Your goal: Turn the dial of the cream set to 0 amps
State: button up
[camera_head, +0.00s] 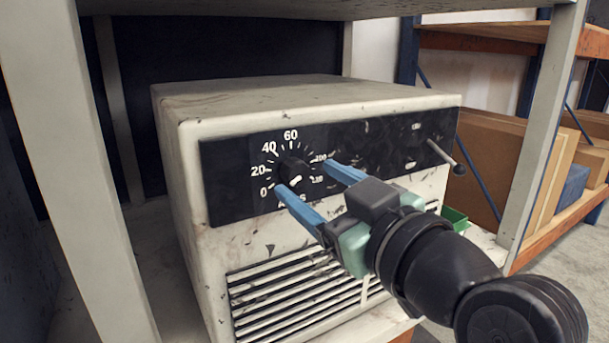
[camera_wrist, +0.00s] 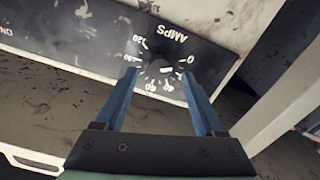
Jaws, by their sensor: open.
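The cream set (camera_head: 300,98) is a scuffed box with a black front panel. Its dark dial (camera_head: 293,171) sits in a ring of white numbers marked AMPS, with 0 at lower left. A small white mark shows on the knob, but I cannot tell which number it points to. My gripper (camera_head: 305,177) is open in front of the dial, its blue fingers on either side of it and partly hiding the scale. In the wrist view the dial (camera_wrist: 157,67) appears upside down between the fingertips (camera_wrist: 158,72); I cannot tell whether they touch it.
Shelf posts (camera_head: 98,170) stand at left and right, with a shelf board above. A green tray (camera_head: 455,218) and cardboard boxes (camera_head: 478,165) are to the right.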

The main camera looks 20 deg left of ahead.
jog(key=v, duration=1)
jog(key=w+d+r+m+t+h, duration=0.2)
jog(key=w+r+m+t+h, duration=0.2)
jog(key=r+m+t+h, duration=0.25)
jog(key=s+d+r+m+t+h+p, duration=0.35)
jog(key=s+r+m+t+h, duration=0.5)
jog(key=r, duration=0.55)
notch_tip(320, 180, up, 24)
jog(key=n+t+p, duration=0.1)
jog(key=p, duration=2.2)
jog(key=shift+y, duration=0.4)
jog(key=shift+d, duration=0.15)
